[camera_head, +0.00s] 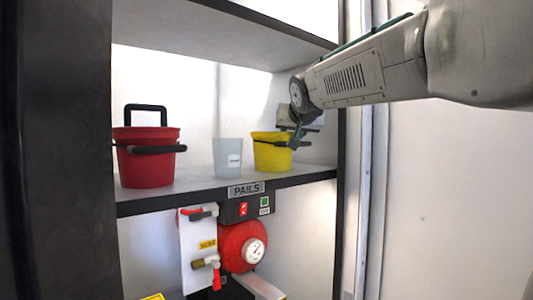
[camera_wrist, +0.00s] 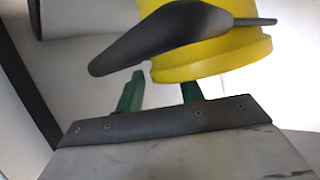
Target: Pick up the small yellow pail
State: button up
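The small yellow pail (camera_head: 271,154) stands upright on the shelf labelled PAILS, at the right end of the row. Its dark handle (camera_head: 284,143) lies across its front near the rim. In the wrist view the yellow pail (camera_wrist: 212,58) fills the upper right, with its dark handle (camera_wrist: 165,34) in front of it. My gripper (camera_head: 297,138) is at the pail's right side by the handle. In the wrist view the green fingers of my gripper (camera_wrist: 160,92) are apart with nothing visible between them. One fingertip is partly hidden behind or beside the pail; contact cannot be told.
A red pail (camera_head: 147,165) with a raised dark handle and a pale cup (camera_head: 228,157) stand left on the same shelf (camera_head: 200,190). An upper shelf (camera_head: 215,35) hangs above. A dark upright (camera_head: 339,150) is close on the right. A red gauge unit (camera_head: 242,246) is below.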

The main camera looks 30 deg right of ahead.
jog(key=shift+w+d+f, duration=0.1)
jog(key=shift+w+f, duration=0.05)
jog(key=shift+w, duration=0.15)
jog(key=shift+s, duration=0.1)
grip_shut()
